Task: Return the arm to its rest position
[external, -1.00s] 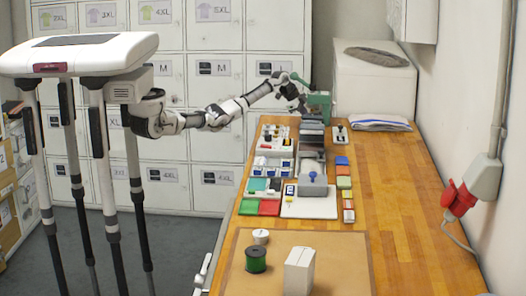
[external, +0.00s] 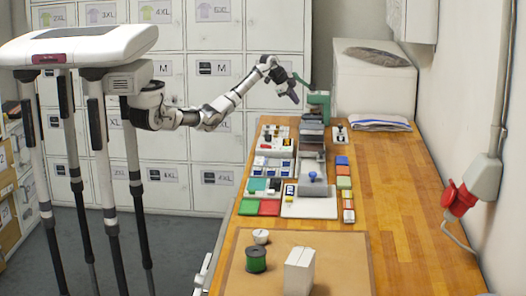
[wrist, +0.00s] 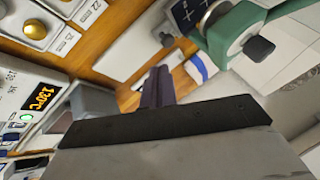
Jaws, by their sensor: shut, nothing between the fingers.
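My arm reaches from my body on the left toward the workbench, bent upward at the elbow. My gripper (external: 294,97) is raised above the far end of the bench, pointing down and to the right. It is shut and empty. In the wrist view the closed dark fingers (wrist: 157,88) show in the middle, with nothing between them. The green press (external: 318,104) stands just right of and below my gripper, apart from it in the external view; it also shows at the upper right of the wrist view (wrist: 232,30).
The wooden workbench (external: 400,215) carries several coloured blocks and trays, a green spool (external: 256,260) and a white box (external: 299,271). A white cabinet (external: 372,90) stands at the far end. Grey lockers (external: 215,150) line the back wall. The bench's right side is mostly clear.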

